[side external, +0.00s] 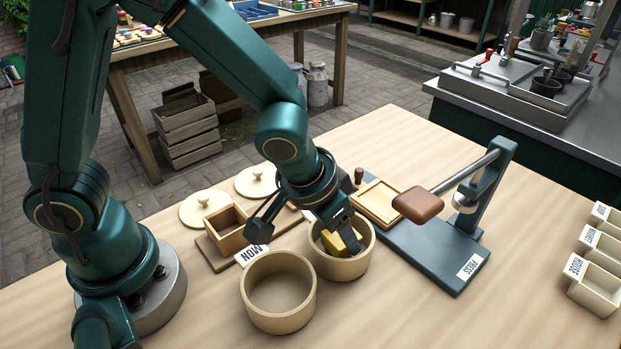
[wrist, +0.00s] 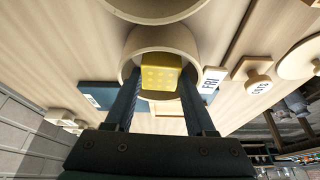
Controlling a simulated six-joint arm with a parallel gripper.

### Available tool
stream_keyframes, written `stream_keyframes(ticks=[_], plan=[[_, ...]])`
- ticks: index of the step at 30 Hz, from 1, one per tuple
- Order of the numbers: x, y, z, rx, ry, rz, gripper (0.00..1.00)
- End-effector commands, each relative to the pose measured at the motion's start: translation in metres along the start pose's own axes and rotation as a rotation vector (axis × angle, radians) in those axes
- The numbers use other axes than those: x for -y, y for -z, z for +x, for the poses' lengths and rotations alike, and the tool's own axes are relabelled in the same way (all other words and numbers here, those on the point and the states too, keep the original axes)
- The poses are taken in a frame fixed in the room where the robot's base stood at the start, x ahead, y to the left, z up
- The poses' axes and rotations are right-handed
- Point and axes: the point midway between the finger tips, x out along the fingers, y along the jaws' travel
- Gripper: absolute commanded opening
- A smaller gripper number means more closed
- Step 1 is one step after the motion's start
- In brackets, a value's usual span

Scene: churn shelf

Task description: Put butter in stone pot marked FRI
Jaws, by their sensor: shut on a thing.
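The butter (side external: 342,244) is a yellow block. My gripper (side external: 341,233) is shut on it and reaches down into a round cream stone pot (side external: 345,268). In the wrist view the dimpled butter (wrist: 161,73) sits between the two dark fingers of my gripper (wrist: 159,98), inside the rim of the pot (wrist: 160,38). A white label marked FRI (wrist: 211,80) is beside this pot. I cannot tell whether the butter touches the pot's bottom. A second stone pot (side external: 279,319), empty, stands at the front left, near a white label marked MON (side external: 250,255).
A dark press (side external: 440,250) with a brown-headed lever (side external: 418,205) stands close to the right of the pot. A wooden box (side external: 226,225) and round lids (side external: 205,208) lie behind. Small labelled bins (side external: 597,287) line the right edge. The front right tabletop is clear.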

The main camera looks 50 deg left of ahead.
Motion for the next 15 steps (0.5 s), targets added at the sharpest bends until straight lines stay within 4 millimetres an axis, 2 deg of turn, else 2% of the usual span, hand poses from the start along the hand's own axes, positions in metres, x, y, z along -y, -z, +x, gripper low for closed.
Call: stream_keyframes(ticks=[15], plan=[[0.0001,-0.0044,0.0104,0.001,0.001,0.001,0.06]])
